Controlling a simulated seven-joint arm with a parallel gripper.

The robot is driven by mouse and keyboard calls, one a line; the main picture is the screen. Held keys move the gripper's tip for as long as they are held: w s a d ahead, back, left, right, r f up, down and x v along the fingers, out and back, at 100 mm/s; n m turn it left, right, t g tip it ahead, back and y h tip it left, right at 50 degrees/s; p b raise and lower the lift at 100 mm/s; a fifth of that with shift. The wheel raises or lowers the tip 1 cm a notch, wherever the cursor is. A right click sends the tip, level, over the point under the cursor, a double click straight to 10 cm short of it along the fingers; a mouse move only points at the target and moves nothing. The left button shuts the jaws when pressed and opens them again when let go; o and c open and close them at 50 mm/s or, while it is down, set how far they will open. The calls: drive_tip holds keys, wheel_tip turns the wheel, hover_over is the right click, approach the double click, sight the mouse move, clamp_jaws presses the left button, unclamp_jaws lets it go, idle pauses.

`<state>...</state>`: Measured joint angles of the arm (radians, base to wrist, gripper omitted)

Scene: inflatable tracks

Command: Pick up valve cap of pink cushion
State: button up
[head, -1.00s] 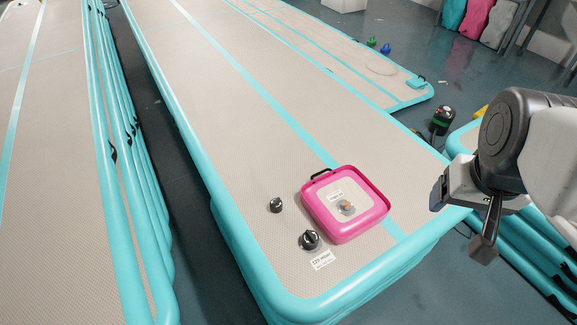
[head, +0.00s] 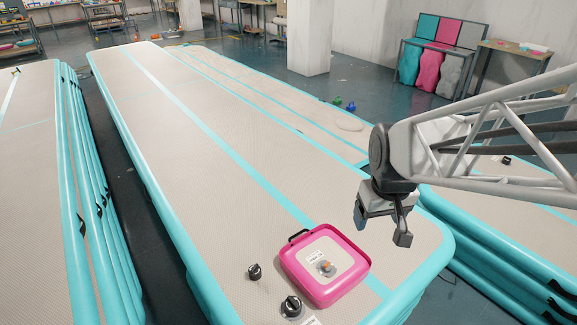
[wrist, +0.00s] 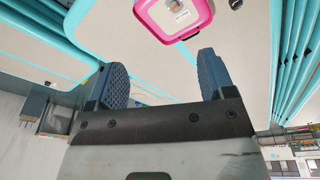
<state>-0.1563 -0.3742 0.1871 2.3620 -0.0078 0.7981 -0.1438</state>
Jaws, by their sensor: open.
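The pink cushion (head: 342,291) lies flat near the front end of the beige track in the head view. A small round valve with an orange centre, apparently the valve cap (head: 326,268), sits on its pale top panel. In the wrist view the cushion (wrist: 150,28) is cut off by the top edge, and its valve shows only partly there. My gripper (head: 382,228) is open and empty, above and to the right of the cushion, apart from it. Its two blue ridged fingers are spread wide in the wrist view (wrist: 161,72).
Two black knob-like pieces (head: 255,272) (head: 292,306) stand on the track left of the cushion. A black handle (head: 299,236) sticks out at its back left edge. The track (head: 200,150) behind is clear. Stacked turquoise-edged tracks (head: 95,200) stand to the left.

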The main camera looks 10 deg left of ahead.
drive_tip(key=w+a+f+n, duration=0.3)
drive_tip(key=w+a+f, duration=0.5)
drive_tip(key=w+a, duration=0.1)
drive_tip(key=n+g, duration=0.2)
drive_tip(key=n, duration=0.5)
hover_over(255, 268)
wheel_tip(255, 268, down, 30)
drive_tip(key=shift+d+f, duration=0.1)
drive_tip(key=shift+a+f, duration=0.2)
drive_tip(key=shift+f, duration=0.1)
drive_tip(key=shift+f, duration=1.2)
drive_tip(key=shift+f, duration=0.1)
